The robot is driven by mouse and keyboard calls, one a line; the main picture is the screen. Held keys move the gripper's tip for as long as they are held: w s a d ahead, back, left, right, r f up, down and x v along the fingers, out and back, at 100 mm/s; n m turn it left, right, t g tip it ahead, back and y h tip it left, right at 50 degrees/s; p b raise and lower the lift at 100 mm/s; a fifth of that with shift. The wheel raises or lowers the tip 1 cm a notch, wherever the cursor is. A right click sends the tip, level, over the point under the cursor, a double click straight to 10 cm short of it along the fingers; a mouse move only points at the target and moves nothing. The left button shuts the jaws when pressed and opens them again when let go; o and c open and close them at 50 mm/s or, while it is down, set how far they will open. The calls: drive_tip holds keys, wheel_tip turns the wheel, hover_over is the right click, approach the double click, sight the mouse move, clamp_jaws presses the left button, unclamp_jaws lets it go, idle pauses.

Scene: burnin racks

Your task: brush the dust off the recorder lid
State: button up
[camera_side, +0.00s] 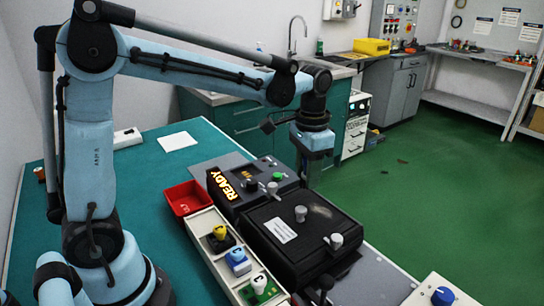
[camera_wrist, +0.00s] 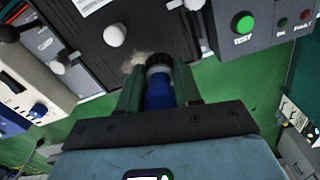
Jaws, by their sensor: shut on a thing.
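The recorder lid is a dark, flat panel (camera_side: 290,248) with a white label and pale knobs, in the middle of the side view; the lid (camera_wrist: 92,62) also fills the upper left of the wrist view. A pale dust smudge (camera_wrist: 137,60) lies near the lid's edge, and it shows faintly in the side view (camera_side: 320,211). My gripper (camera_wrist: 157,80) is shut on a brush (camera_wrist: 158,92) with a blue handle and dark bristles. The bristles overlap the smudge in the wrist view; I cannot tell whether they touch the lid. In the side view my gripper (camera_side: 306,160) is beyond the lid's far edge.
A lit READY panel (camera_side: 231,186) and a green TEST button (camera_wrist: 243,22) adjoin the lid. A red bin (camera_side: 187,199) and a pale tray with colored modules (camera_side: 238,262) stand left. Knobs (camera_side: 301,213) rise from the lid. Green floor lies right of the bench.

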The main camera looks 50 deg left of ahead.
sight(330, 220)
drive_tip(key=shift+f, duration=1.6)
drive_tip(key=shift+d+f, duration=0.5)
drive_tip(key=shift+d, duration=3.4)
drive_tip(key=shift+a, duration=3.95)
drive_tip(key=shift+r, duration=3.95)
drive_tip(key=shift+s, duration=0.1)
